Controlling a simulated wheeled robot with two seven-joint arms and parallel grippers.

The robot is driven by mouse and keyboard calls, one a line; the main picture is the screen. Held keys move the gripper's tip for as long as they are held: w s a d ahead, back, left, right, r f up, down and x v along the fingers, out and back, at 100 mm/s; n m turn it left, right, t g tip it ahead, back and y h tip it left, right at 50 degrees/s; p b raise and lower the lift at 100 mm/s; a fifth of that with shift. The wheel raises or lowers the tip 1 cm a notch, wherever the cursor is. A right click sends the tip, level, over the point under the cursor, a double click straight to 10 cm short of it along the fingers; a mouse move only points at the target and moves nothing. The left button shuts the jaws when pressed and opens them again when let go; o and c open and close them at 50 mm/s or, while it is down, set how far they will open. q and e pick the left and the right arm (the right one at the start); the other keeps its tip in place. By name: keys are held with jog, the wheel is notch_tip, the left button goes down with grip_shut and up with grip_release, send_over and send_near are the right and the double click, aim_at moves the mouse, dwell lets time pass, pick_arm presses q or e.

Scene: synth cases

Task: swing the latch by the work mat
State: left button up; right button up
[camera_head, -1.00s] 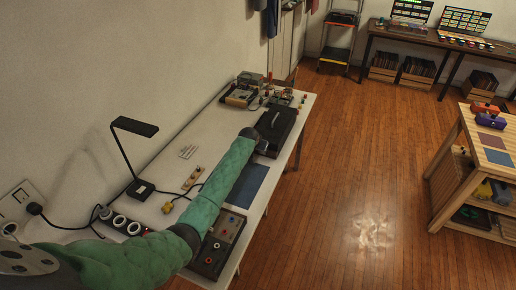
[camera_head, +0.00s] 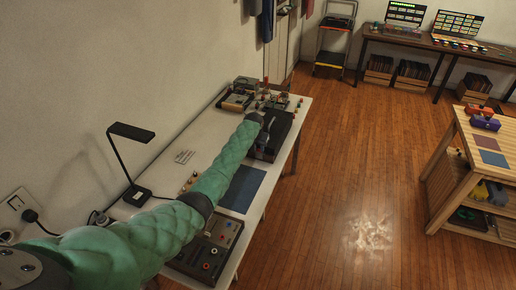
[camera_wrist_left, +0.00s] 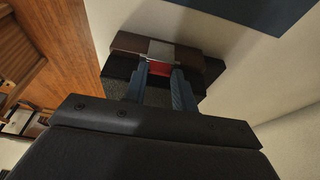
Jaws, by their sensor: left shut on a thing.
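My left gripper (camera_head: 264,128) reaches over a black box (camera_head: 283,135) on the white table, just beyond the blue work mat (camera_head: 243,188). In the left wrist view the two blue-grey fingers of my left gripper (camera_wrist_left: 160,80) stand on either side of a small red part (camera_wrist_left: 160,68), which I take to be the latch, and are shut on it. A silver plate (camera_wrist_left: 161,49) on a dark brown block sits just beyond the red part. A corner of the mat also shows in the left wrist view (camera_wrist_left: 245,12). My arm hides the latch in the head view. My right gripper is out of view.
A black desk lamp (camera_head: 134,133) stands at the table's left. A dark panel with knobs (camera_head: 208,252) lies at the near end. Small devices (camera_head: 237,101) crowd the far end. The wooden floor (camera_head: 340,190) to the right is clear up to a wooden cart (camera_head: 447,190).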

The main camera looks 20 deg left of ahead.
pick_arm(q)
jog(key=o, duration=1)
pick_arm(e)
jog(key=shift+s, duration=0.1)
pick_arm(q)
jog(key=shift+r, duration=0.15)
jog(key=shift+s+r+b, duration=0.1)
jog(key=shift+r+b, duration=0.15)
jog(key=shift+b, duration=0.05)
jog(key=b+v, duration=0.2)
jog(key=v, duration=0.5)
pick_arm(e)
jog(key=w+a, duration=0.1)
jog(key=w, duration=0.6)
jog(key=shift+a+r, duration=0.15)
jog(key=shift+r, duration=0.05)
pick_arm(q)
jog(key=shift+f, duration=0.1)
